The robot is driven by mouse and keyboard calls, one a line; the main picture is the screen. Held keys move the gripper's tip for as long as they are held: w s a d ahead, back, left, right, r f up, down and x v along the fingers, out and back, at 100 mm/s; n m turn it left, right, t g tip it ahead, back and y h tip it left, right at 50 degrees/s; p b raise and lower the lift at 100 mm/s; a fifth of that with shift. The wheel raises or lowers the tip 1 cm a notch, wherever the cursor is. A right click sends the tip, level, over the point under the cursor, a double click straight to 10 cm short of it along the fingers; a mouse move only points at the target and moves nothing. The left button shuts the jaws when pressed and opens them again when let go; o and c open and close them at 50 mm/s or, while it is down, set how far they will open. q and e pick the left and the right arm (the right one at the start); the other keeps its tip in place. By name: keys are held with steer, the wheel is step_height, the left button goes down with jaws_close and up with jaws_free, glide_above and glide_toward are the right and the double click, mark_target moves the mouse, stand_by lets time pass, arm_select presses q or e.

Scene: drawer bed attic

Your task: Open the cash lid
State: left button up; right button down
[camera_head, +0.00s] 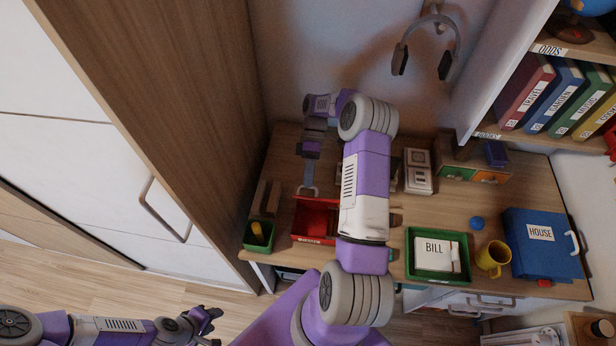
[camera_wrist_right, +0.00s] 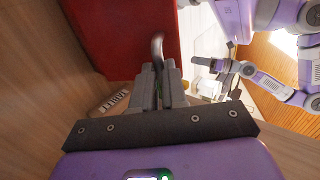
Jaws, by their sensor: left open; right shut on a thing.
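The red cash box (camera_head: 318,222) stands on the desk, left of my right arm, with a label along its front edge. A grey handle (camera_head: 308,190) is at its back edge. My right gripper (camera_head: 310,172) is above that edge, pointing down, shut on the handle. In the right wrist view the fingers (camera_wrist_right: 160,82) close on the curved grey handle (camera_wrist_right: 157,47), beside a broad red panel of the lid (camera_wrist_right: 120,35). How far the lid is raised is hard to tell. My left gripper (camera_head: 210,320) is open and empty, low over the floor, away from the desk.
A small green bin (camera_head: 258,237) stands left of the box. Right of my arm are a green tray (camera_head: 411,270) with a BILL pad, a yellow mug (camera_head: 492,258) and a blue HOUSE binder (camera_head: 540,250). A tall wooden cabinet side (camera_head: 190,110) bounds the desk on the left.

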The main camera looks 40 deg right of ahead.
steer(key=shift+d+f, duration=0.3)
steer(key=shift+f, duration=0.35)
steer(key=c, duration=1.4)
jaws_free()
steer(key=shift+c, duration=0.2)
steer(key=shift+o, duration=1.4)
steer(key=shift+w+d+f, duration=0.15)
steer(key=shift+w, duration=0.05)
steer(key=shift+r, duration=0.2)
steer(key=v, duration=0.7)
steer(key=shift+r, duration=0.2)
steer(key=shift+w+d+r, duration=0.1)
